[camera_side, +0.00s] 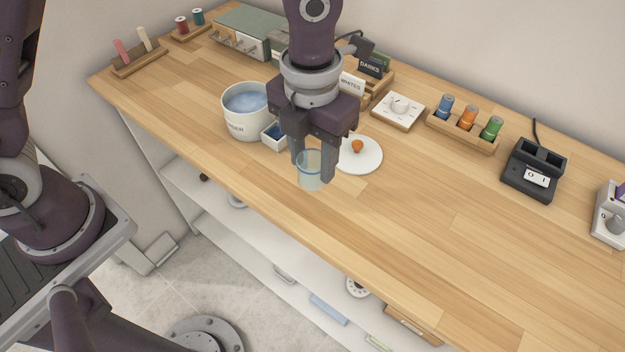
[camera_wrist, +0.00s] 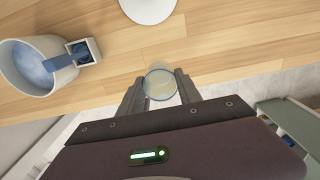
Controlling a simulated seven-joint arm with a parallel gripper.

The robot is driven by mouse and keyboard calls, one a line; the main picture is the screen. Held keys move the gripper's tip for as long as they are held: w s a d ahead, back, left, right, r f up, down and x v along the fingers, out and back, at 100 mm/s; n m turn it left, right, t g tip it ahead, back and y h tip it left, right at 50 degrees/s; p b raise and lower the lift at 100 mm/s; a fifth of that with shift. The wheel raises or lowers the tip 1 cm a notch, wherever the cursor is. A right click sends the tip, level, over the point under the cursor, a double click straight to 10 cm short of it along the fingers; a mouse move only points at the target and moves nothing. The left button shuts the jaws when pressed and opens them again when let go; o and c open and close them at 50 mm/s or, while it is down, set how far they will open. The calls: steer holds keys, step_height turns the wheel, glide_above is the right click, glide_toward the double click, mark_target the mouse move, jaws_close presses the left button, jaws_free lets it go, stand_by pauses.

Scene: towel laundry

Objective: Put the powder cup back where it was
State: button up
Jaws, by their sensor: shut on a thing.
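My gripper (camera_side: 315,168) is shut on a clear, blue-rimmed powder cup (camera_side: 311,181), which is upright between its fingers. In the side view the cup appears over the front part of the wooden counter; I cannot tell whether it touches the wood. In the wrist view the cup (camera_wrist: 160,83) sits between the fingertips, seen from above, and looks nearly empty. A white powder tub (camera_side: 241,125) with pale blue powder stands left of the gripper. A small white holder with a blue inside (camera_side: 274,137) is against the tub's right side.
A white lid (camera_side: 368,163) with an orange knob lies just right of the gripper. A dial box (camera_side: 398,112), a rack of coloured spools (camera_side: 464,132) and a black switch unit (camera_side: 533,168) stand along the back. The counter's front right is clear.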

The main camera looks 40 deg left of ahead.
mark_target(313, 178)
steer(key=shift+f, duration=2.35)
steer(key=shift+f, duration=0.1)
steer(key=o, duration=1.3)
steer(key=shift+o, duration=0.2)
